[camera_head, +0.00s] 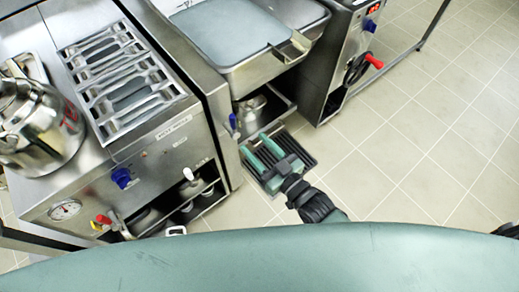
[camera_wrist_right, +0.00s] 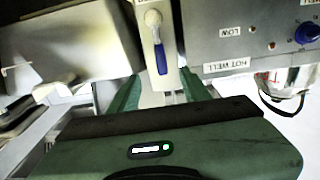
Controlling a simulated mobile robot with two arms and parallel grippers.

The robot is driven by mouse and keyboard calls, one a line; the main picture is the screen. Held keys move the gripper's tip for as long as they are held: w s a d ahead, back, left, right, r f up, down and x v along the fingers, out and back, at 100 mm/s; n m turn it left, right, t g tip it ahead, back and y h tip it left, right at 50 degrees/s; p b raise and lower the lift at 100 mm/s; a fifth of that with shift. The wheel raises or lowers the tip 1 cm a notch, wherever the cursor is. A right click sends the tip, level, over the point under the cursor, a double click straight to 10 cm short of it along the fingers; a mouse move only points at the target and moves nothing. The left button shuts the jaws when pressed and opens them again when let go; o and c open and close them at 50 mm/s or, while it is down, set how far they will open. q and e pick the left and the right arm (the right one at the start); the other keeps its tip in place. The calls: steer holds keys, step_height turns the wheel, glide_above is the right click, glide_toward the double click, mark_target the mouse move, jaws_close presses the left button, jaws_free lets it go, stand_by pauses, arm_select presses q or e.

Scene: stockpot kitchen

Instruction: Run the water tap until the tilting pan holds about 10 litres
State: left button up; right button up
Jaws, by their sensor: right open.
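The tilting pan (camera_head: 276,62) is a steel rectangular vessel with a pouring lip, at the top of the head view. Its inside shows a flat grey-blue surface; I cannot tell whether that is water or bare metal. In the wrist view the blue lever (camera_wrist_right: 161,58) hangs from a pale round pivot, ahead of my fingers. My right gripper (camera_head: 260,154) is open and empty, below the lever and apart from it. My left gripper is out of view.
The hot well unit (camera_head: 150,150) stands left, with a blue knob (camera_head: 122,177), gauge (camera_head: 65,209) and steel pot (camera_head: 40,130). A dark floor grate (camera_head: 300,150) lies under my right gripper. A red-handled crank (camera_head: 364,66) is at upper right. Tiled floor is free on the right.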

mark_target(235, 124)
steer(key=b+x, duration=0.2)
steer(key=x, duration=0.6)
steer(key=shift+w+a+f+b, duration=0.1)
steer(key=shift+w+a+b, duration=0.15)
steer(key=shift+b, duration=0.1)
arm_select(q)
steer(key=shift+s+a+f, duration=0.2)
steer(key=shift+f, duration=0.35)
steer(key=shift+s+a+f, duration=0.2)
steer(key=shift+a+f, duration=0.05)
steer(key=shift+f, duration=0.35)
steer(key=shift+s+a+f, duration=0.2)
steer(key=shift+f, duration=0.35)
arm_select(e)
steer(key=shift+w+a, duration=0.3)
steer(key=shift+w, duration=0.1)
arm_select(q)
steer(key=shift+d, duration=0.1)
arm_select(e)
jaws_close()
